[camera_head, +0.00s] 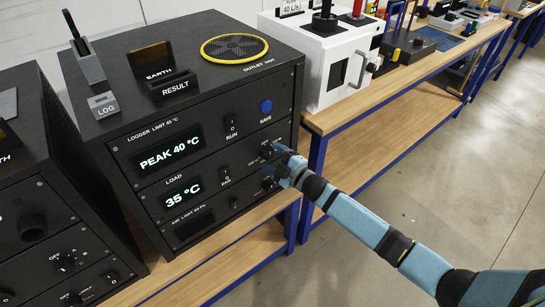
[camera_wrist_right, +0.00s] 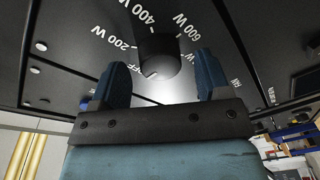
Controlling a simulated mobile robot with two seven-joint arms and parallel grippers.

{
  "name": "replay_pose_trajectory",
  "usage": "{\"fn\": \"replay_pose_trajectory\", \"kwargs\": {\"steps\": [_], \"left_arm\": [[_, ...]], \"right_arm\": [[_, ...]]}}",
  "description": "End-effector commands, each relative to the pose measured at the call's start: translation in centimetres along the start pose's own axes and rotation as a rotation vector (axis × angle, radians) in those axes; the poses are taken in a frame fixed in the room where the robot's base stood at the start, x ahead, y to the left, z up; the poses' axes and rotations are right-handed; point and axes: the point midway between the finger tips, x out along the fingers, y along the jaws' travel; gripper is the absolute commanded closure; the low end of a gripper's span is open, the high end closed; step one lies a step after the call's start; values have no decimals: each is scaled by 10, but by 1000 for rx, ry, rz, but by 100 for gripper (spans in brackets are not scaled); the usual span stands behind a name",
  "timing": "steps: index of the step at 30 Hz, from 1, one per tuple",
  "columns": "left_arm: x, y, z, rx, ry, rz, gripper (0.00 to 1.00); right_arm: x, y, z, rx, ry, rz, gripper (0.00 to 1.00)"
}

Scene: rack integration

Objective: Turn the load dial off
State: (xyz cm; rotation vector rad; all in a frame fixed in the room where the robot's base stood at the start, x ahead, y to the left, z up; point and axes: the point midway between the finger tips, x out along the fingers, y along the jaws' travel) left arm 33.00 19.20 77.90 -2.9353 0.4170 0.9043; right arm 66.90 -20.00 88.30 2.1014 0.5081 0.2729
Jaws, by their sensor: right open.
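The load dial (camera_wrist_right: 158,57) is a round black knob in the right wrist view, ringed by white labels OFF, 200 W, 400 W and 600 W. A small pale mark shows on the knob's lower edge; I cannot tell surely which label it points at. My right gripper (camera_wrist_right: 162,74) is open, with one blue finger on each side of the dial and visible gaps to it. In the head view my right gripper (camera_head: 284,165) is at the right side of the black rack unit's front (camera_head: 215,170) and largely hides the dial. My left gripper is not in view.
The unit's displays read PEAK 40 °C (camera_head: 168,154) and 35 °C (camera_head: 182,194). RUN switch (camera_head: 231,122), blue SAVE button (camera_head: 266,106) and FAN switch (camera_head: 226,173) are near the gripper. A white machine (camera_head: 318,62) stands to the right; another black unit (camera_head: 40,190) stands at left.

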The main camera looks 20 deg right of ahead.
Motion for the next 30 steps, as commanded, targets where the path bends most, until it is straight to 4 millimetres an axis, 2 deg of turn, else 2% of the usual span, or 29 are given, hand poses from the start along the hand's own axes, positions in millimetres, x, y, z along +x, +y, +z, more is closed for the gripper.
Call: {"fn": "replay_pose_trajectory", "kwargs": {"steps": [15, 21, 30], "left_arm": [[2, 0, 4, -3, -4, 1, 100], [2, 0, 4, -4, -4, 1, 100], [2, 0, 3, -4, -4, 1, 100]], "right_arm": [[-108, -2, 0, -1, -1, -3, 30], [-127, -1, 0, -1, -1, -2, 30], [-130, 0, 0, -1, -1, -1, 30]]}}
